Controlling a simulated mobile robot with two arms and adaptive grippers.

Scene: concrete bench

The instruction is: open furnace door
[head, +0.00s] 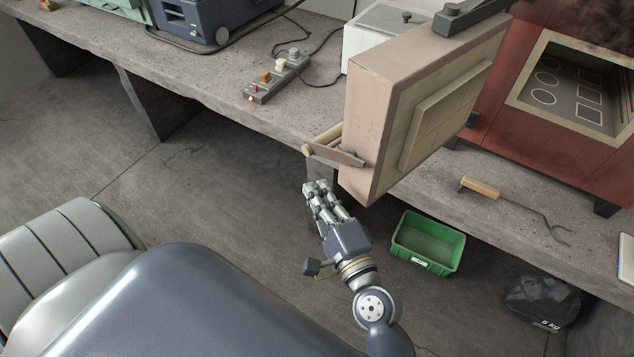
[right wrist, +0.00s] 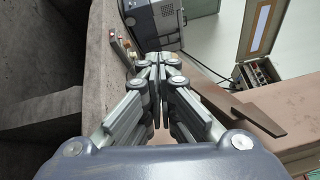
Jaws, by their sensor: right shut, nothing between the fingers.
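The red furnace (head: 490,95) stands on the bench at the right, and its chamber with outlined shapes on the floor is exposed. Its thick beige door (head: 385,110) stands swung open toward me, past the bench's front edge. The door handle (head: 335,155), a bracket with a wooden grip, sticks out from the door's outer left face. My right gripper (head: 317,187) is shut and empty, just below the handle and apart from it. In the right wrist view the closed fingers (right wrist: 157,75) point along the bench, with the handle bracket (right wrist: 250,115) to their right. My left gripper is out of view.
A power strip (head: 277,77), a blue machine (head: 205,15) and a white box (head: 385,25) stand on the bench. Wooden-handled tongs (head: 515,205) lie in front of the furnace. A green crate (head: 428,243) and a black bag (head: 543,300) are on the floor.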

